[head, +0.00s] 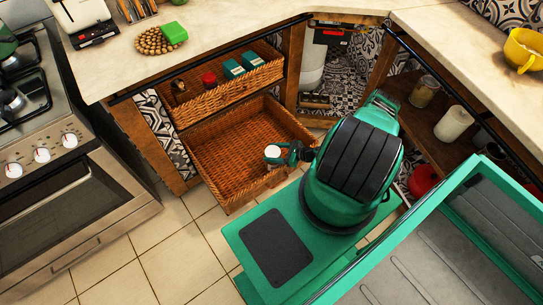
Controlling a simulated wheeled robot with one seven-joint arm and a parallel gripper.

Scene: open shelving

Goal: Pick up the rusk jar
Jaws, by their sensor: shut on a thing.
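My gripper (283,154) is at the open lower wicker basket, over its right front part. It is shut on a small jar with a round white top (272,152), taken as the rusk jar; no label can be read. The jar's lower part is mostly hidden, and I cannot tell whether it touches the basket floor. The lower wicker basket (222,150) is pulled out and otherwise looks empty. My green arm covers the area right of the basket.
The upper wicker basket (225,95) holds a red-lidded jar (209,79) and teal boxes (234,69). The right shelf holds a glass jar (424,91) and a white canister (454,124). An oven (80,210) stands left; tiled floor (165,245) is clear.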

